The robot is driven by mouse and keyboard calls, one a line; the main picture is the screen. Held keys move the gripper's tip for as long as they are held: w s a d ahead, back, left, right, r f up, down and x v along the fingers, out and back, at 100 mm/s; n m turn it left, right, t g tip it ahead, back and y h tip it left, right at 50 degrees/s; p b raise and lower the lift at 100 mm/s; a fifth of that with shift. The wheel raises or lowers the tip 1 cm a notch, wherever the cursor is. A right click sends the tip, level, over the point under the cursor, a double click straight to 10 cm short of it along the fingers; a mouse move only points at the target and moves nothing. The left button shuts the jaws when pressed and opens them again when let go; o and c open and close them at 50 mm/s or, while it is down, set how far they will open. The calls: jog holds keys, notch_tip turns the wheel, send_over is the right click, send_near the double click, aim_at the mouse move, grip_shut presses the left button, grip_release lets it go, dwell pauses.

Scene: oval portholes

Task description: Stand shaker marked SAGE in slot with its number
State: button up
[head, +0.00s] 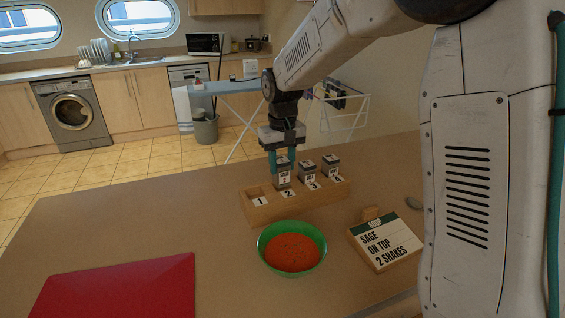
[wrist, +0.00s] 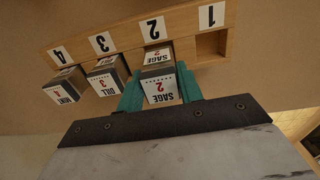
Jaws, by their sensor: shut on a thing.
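The shaker marked SAGE, number 2 (wrist: 160,86), is grey with a white label and is between the teal fingers of my gripper (head: 285,162). My gripper, also in the wrist view (wrist: 160,92), is shut on it from both sides. The shaker is upright over slot 2 of the wooden rack (head: 262,215). Its top looks a little higher than its neighbours, and I cannot tell whether its base is in the slot. The rack's number tiles run 1 to 4; the 2 tile (wrist: 153,29) is beside the shaker. Slot 1 (wrist: 211,45) is empty.
The DILL 3 shaker (wrist: 107,77) and MINT 4 shaker (wrist: 66,89) stand in slots 3 and 4, close beside. A green bowl of red soup (head: 292,247), a recipe card (head: 386,240) and a red board (head: 120,288) lie in front.

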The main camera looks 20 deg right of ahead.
aim_at(282, 172)
jog(key=shift+f, duration=1.6)
dwell(0.6)
jog(key=o, duration=1.5)
jog(key=shift+r, duration=3.55)
jog(key=shift+s, duration=0.15)
